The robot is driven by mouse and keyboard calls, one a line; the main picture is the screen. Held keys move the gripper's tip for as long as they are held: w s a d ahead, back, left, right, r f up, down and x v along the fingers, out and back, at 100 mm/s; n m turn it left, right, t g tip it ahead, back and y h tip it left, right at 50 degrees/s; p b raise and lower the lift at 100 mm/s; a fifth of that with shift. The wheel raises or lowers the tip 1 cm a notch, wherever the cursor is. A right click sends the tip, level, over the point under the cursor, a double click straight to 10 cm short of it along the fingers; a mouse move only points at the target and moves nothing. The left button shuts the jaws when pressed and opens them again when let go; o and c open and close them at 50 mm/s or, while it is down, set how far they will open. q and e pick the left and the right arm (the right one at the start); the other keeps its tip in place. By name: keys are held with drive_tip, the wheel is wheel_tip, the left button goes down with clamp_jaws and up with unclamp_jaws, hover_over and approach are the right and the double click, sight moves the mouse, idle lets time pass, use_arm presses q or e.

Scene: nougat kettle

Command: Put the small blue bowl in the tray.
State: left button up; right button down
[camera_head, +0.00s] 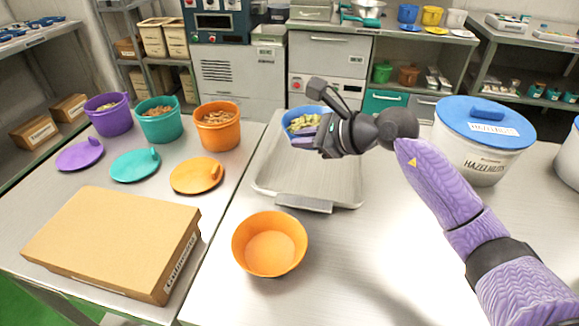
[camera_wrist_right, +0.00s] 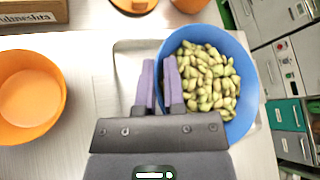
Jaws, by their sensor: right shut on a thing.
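The small blue bowl (camera_head: 288,117) is full of greenish nuts and is over the far end of the metal tray (camera_head: 335,180). It also shows in the right wrist view (camera_wrist_right: 247,75). My right gripper (camera_head: 308,130) is shut on the bowl's near rim, with its purple fingers (camera_wrist_right: 160,85) on either side of the wall. The bowl looks about level. I cannot tell whether its base touches the tray or hangs just above it. The rest of the tray is empty. My left gripper is not in view.
An orange bowl (camera_head: 270,244) stands in front of the tray. A cardboard box (camera_head: 110,240), loose lids (camera_head: 197,176) and several filled tubs (camera_head: 217,135) are on the left table. A large blue-lidded bucket (camera_head: 480,150) stands right of the tray.

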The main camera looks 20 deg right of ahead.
sight(303, 188)
wheel_tip(303, 188, down, 9)
drive_tip(key=b, duration=0.2)
drive_tip(key=shift+s+d+b, duration=0.1)
drive_tip(key=shift+d+b, duration=0.05)
drive_tip(key=shift+b, duration=0.25)
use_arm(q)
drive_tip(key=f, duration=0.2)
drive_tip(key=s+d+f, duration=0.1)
use_arm(e)
drive_tip(key=shift+r, duration=0.1)
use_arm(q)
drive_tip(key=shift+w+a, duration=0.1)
use_arm(e)
drive_tip(key=c, duration=1.2)
unclamp_jaws()
drive_tip(key=shift+f, duration=0.25)
drive_tip(key=o, duration=0.5)
drive_tip(key=shift+r, duration=0.1)
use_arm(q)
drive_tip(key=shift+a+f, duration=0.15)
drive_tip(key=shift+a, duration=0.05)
